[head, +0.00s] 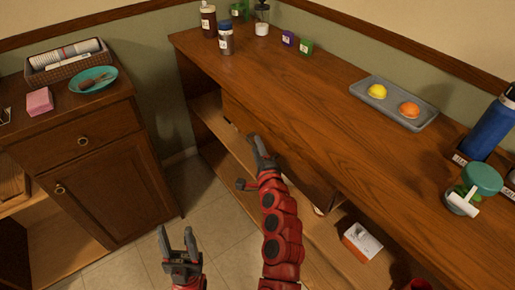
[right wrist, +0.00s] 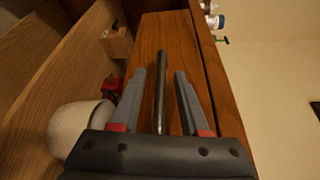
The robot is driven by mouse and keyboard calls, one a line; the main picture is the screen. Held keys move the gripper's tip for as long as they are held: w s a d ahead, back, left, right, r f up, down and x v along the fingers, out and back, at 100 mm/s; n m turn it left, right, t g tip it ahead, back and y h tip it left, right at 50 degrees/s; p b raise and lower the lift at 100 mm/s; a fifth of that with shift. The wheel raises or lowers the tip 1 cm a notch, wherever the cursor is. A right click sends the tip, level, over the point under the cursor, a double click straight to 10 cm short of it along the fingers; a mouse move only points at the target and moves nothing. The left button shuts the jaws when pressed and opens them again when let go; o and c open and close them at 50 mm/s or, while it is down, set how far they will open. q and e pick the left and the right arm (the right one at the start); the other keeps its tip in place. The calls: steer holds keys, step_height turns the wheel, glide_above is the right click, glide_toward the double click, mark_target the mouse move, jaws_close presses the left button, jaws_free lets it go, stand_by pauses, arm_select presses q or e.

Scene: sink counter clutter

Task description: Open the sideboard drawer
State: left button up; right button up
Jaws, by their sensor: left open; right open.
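The long wooden sideboard (head: 312,85) runs along the right wall. Its drawer front (head: 236,114) lies under the top and is partly hidden by my right arm. My right gripper (head: 252,166) is at this front. In the right wrist view the wooden drawer front (right wrist: 178,40) carries a dark bar handle (right wrist: 161,85). The open fingers of my right gripper (right wrist: 158,95) are on either side of the bar, with gaps visible. No gap around the drawer can be made out. My left gripper (head: 178,243) is open and empty, low over the floor.
A smaller cabinet (head: 97,155) with a round-knobbed drawer stands left, bearing a basket (head: 67,65), a teal bowl (head: 93,79) and a pink block (head: 39,101). Bottles, a grey tray (head: 373,94) and a blue bottle (head: 487,128) stand on the sideboard. Tiled floor (head: 205,190) lies between.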

jaws_close()
stand_by(1.4)
